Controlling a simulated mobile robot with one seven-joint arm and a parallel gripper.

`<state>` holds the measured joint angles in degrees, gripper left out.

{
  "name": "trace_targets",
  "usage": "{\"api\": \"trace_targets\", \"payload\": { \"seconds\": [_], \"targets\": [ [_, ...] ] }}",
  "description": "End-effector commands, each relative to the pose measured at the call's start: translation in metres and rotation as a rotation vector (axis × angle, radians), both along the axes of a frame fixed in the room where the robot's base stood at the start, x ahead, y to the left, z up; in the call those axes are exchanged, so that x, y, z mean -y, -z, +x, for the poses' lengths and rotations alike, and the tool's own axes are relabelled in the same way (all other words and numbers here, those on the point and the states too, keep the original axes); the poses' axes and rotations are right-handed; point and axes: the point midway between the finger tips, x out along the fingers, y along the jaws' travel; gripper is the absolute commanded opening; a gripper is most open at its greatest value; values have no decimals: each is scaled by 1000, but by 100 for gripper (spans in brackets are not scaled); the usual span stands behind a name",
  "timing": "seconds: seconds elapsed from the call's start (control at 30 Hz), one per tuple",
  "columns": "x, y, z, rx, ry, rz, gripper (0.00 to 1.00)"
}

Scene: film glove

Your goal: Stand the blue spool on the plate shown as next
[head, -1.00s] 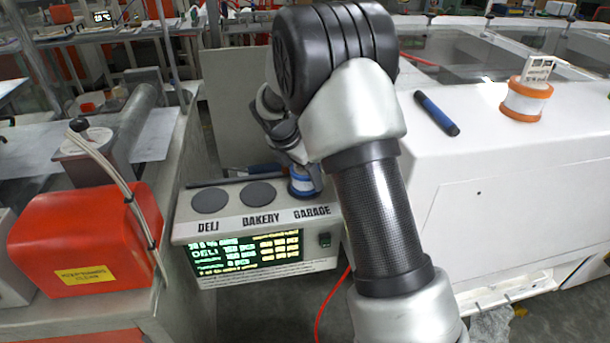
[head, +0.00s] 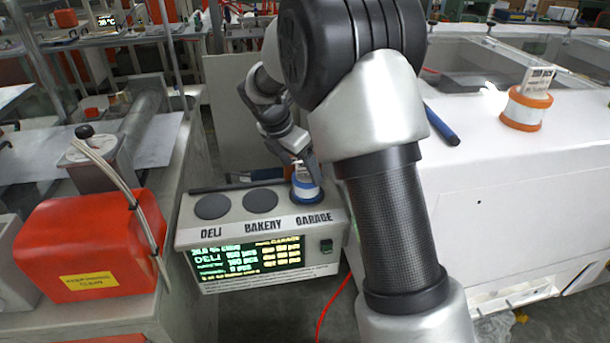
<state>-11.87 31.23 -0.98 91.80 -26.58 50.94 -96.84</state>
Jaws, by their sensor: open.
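The blue spool (head: 306,190), with a white band and a pale tag at its top, stands upright on the right-hand plate, above the word GARAGE. That plate is mostly hidden under the spool. The DELI plate (head: 212,206) and the BAKERY plate (head: 260,200) are bare dark discs. The lit display (head: 250,258) below shows DELI in large green letters; its smaller text is hard to read. My gripper (head: 303,163) is open, just above and behind the spool, with its fingers close to the spool's top. I cannot tell whether they touch it.
An orange spool (head: 526,108) with a tag and a dark blue marker (head: 441,125) sit on the white machine at right. A red box (head: 95,245) is on the left bench. A dark rod lies behind the plates. A red cable hangs below.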

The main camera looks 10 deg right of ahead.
Motion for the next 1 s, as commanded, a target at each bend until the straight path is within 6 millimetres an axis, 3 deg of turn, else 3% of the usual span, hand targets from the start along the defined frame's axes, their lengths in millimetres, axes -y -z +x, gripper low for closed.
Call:
{"api": "trace_targets", "payload": {
  "seconds": [0.1, 0.3, 0.47, 0.57, 0.73, 0.87, 1.0],
  "targets": [
    [-8, -24, -5, 2, -1, 1, 80],
    [-15, -43, -10, 1, 1, 1, 80],
    [-9, -69, -28, 52, 115, 49, 80],
    [2, -101, -60, 138, 325, 144, 80],
    [19, -149, -145, 307, 825, 373, 80],
    [26, -166, -212, 410, 1215, 563, 80],
    [27, -166, -272, 480, 1593, 750, 80]
  ]
}}
